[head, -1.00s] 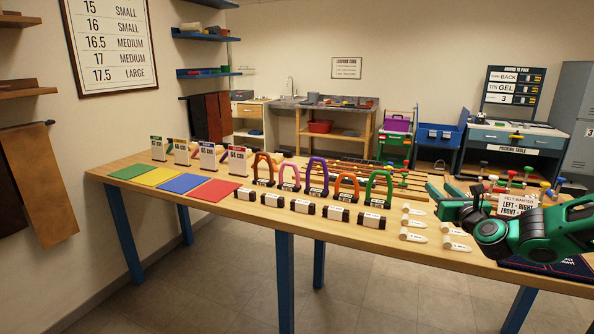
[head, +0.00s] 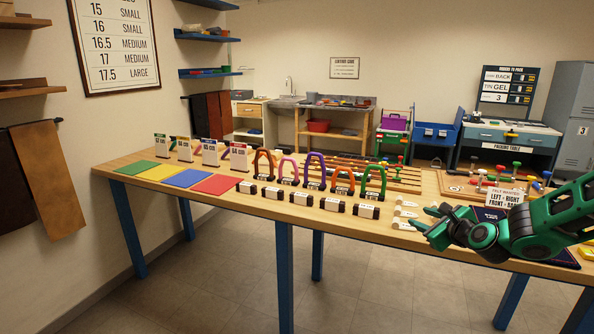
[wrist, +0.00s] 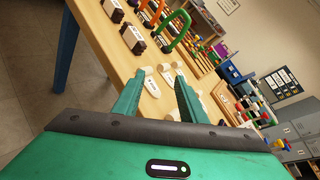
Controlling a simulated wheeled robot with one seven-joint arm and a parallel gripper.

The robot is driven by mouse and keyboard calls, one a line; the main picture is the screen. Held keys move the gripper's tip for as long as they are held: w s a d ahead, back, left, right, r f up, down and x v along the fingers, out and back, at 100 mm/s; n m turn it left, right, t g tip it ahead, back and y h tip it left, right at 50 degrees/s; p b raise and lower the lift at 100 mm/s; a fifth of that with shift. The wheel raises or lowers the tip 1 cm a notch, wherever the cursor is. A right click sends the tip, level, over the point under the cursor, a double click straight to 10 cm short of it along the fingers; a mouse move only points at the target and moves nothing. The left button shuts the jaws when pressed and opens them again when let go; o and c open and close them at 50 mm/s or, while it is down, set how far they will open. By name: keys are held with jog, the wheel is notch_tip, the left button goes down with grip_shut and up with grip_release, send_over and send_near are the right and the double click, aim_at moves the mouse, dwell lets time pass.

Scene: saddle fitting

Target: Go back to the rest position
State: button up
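My gripper (head: 428,218) is at the right of the head view, above the right part of the long wooden table (head: 335,232). Its two green fingers (wrist: 158,98) stand apart in the wrist view with nothing held between them. Beyond the fingers, small pale labelled pieces (wrist: 153,87) lie on the table. In the head view my arm hides part of the table's right end.
Colored arches (head: 314,170) and dark labelled blocks (head: 301,198) stand in rows mid-table. Colored mats (head: 188,178) with number cards lie at the left. A small sign (head: 504,198) stands behind my arm. The floor in front (head: 230,270) is clear.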

jog(key=s+d+f+n+g+h, duration=0.1)
jog(key=s+f+n+g, duration=0.25)
jog(key=s+n, duration=0.35)
jog(key=s+d+f+n+g+h, duration=0.15)
jog(key=s+n+g, duration=0.3)
jog(key=s, duration=0.45)
jog(key=s+r+n+g, duration=0.2)
jog(key=s+n, duration=0.3)
jog(key=s, duration=1)
jog(key=s+r+n+g, duration=0.3)
jog(key=s+n+g, duration=0.1)
jog(key=s, duration=1.1)
jog(key=shift+s+d+r+n+y, duration=0.25)
jog(key=shift+d+n+y, duration=0.15)
jog(key=shift+n, duration=0.15)
jog(key=shift+w+f, duration=0.25)
jog(key=shift+w, duration=0.4)
